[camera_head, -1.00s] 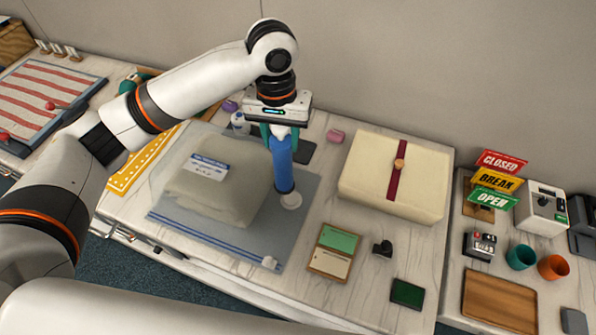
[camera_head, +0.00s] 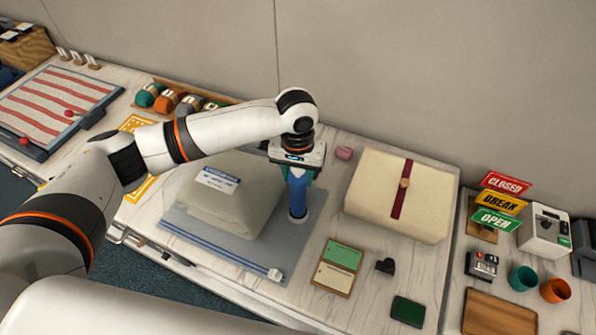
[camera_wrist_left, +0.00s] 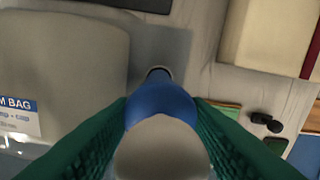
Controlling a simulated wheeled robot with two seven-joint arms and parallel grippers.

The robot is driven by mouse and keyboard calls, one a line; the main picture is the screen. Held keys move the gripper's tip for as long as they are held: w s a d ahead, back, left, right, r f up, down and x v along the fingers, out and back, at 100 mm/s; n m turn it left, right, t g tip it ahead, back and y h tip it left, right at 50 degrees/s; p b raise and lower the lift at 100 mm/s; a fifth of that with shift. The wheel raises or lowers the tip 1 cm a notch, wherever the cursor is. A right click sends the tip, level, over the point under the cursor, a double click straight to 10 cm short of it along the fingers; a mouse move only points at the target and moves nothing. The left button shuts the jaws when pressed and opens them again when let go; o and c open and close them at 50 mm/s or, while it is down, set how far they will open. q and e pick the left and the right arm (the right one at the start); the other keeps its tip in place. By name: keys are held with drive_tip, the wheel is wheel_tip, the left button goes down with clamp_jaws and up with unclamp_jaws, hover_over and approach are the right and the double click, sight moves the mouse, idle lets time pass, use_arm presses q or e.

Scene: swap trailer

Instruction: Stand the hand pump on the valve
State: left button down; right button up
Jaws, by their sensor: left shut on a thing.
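My left gripper (camera_head: 299,172) is shut on the blue hand pump (camera_head: 298,198), which it holds upright. In the left wrist view the pump (camera_wrist_left: 160,100) is between the green finger pads, with its pale rounded top nearest the camera. The pump's lower end is over the pale round valve (camera_head: 297,217) at the right part of the clear vacuum bag (camera_head: 305,240). The valve is mostly hidden under the pump, so I cannot tell whether they touch. A folded pale blanket (camera_head: 225,205) with a blue and white label fills the bag. My right gripper is not in view.
A green and white card tray (camera_head: 338,266), a small black item (camera_head: 385,266) and a dark green block (camera_head: 408,311) lie in front. A pink item (camera_head: 343,153) lies behind.

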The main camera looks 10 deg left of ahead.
use_arm(q)
drive_tip(key=c, duration=0.8)
unclamp_jaws()
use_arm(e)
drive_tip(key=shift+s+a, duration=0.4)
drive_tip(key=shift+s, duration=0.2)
use_arm(q)
wheel_tip(320, 180, up, 11)
drive_tip(key=b, duration=0.3)
drive_tip(key=shift+r, duration=0.6)
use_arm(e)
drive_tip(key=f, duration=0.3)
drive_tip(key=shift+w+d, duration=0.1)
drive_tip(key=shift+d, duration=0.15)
use_arm(q)
drive_tip(key=shift+f, duration=0.1)
